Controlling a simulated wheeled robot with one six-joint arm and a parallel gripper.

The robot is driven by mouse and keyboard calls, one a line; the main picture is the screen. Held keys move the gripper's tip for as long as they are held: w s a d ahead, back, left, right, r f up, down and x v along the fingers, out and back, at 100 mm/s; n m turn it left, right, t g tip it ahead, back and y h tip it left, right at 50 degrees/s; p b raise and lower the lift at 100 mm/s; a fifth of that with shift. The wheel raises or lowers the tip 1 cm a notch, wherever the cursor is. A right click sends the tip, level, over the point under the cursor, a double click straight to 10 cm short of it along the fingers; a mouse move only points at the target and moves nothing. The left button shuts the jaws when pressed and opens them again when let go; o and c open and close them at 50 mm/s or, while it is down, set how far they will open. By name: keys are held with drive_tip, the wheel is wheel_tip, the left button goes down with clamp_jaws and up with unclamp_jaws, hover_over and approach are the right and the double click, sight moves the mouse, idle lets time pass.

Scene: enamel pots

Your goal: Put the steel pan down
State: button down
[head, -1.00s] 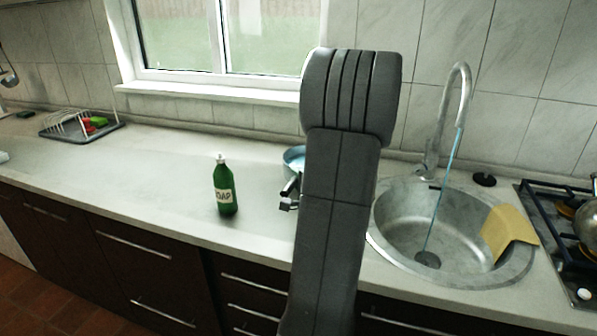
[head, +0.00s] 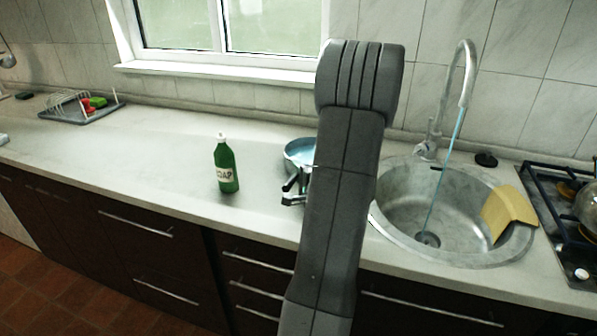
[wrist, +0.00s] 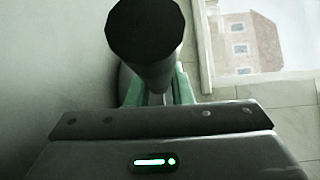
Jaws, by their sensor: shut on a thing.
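The steel pan (head: 298,151) shows in the head view at the middle of the counter, left of the sink. Its inside looks pale blue, and my arm hides its right part. My gripper (head: 291,190) is at the near side of the pan, partly behind my arm. In the wrist view, a dark round handle (wrist: 146,35) stands between the greenish fingers of my gripper (wrist: 158,92), which is shut on it. The handle hides most of the pan there. I cannot tell whether the pan's base touches the counter.
A green soap bottle (head: 225,166) stands left of the pan. The sink (head: 395,215), with running tap (head: 460,90) and yellow cloth (head: 507,212), is right. A stove (head: 560,215) is far right, a dish rack (head: 75,106) far left. The counter (head: 150,155) between rack and bottle is clear.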

drive_tip(key=c, duration=1.3)
unclamp_jaws()
drive_tip(key=shift+r, duration=0.1)
drive_tip(key=b+v, duration=0.1)
drive_tip(key=v, duration=1.1)
drive_tip(key=shift+s, duration=0.1)
